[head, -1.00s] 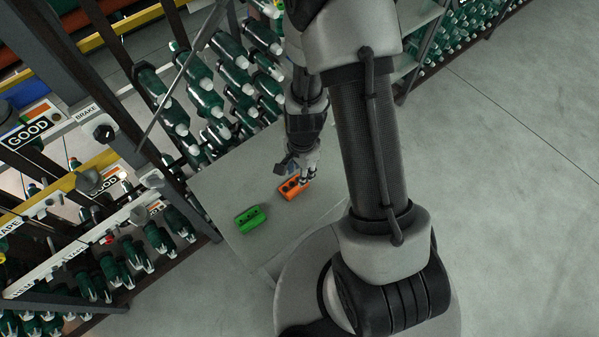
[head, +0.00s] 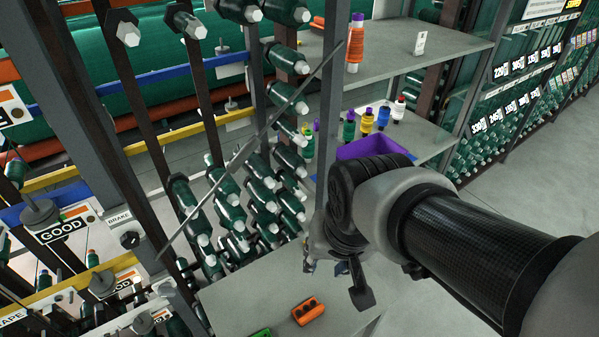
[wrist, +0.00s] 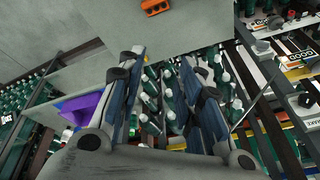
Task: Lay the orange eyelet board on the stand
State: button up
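The orange eyelet board (head: 308,311) lies on a grey tabletop (head: 243,297) at the bottom of the head view, with dark holes in its top. It also shows at the top edge of the wrist view (wrist: 160,7). My gripper (head: 338,268) is above and right of the board in the head view, apart from it and partly hidden by my arm. In the wrist view my gripper (wrist: 163,60) has its fingers spread with nothing between them. I cannot tell for sure which thing is the stand.
A green block (head: 262,333) is cut off by the frame beside the orange board. A rack of green rolls (head: 232,205) stands behind the table. Open floor lies at right.

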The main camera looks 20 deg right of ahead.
jog(key=s+r+n+t, duration=0.1)
jog(key=s+r+n, duration=0.2)
jog(key=s, duration=0.3)
jog(key=shift+r, duration=0.65)
jog(key=shift+d, duration=0.1)
